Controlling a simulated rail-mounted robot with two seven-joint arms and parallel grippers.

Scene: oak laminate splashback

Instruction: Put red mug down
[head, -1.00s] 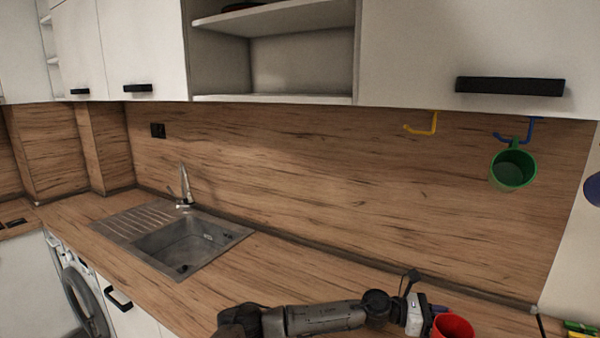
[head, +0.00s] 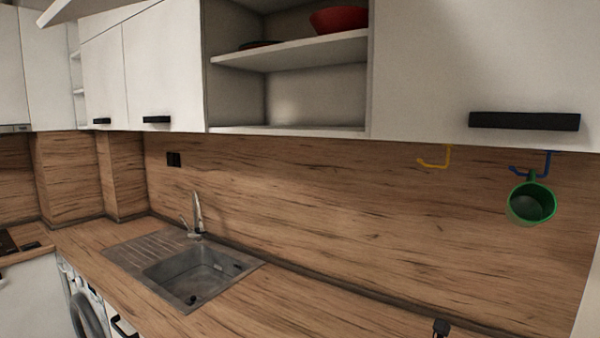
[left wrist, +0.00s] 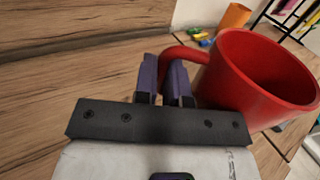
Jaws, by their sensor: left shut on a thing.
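The red mug (left wrist: 262,75) is at the right of the left wrist view, its open rim tilted toward the camera. My left gripper (left wrist: 164,68) is shut on the mug's handle (left wrist: 185,50), with the dark purple fingers on either side of it. The mug is beside the fingers, over or on the wooden counter; I cannot tell if its base touches. In the head view the red mug is out of frame. My right gripper is in no view.
A green mug (head: 531,204) hangs from a blue hook (head: 547,160); a yellow hook (head: 446,157) is empty. A sink (head: 190,271) is set in the counter (head: 320,310). An orange cup (left wrist: 235,17) and colourful small items (left wrist: 200,38) lie beyond the red mug.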

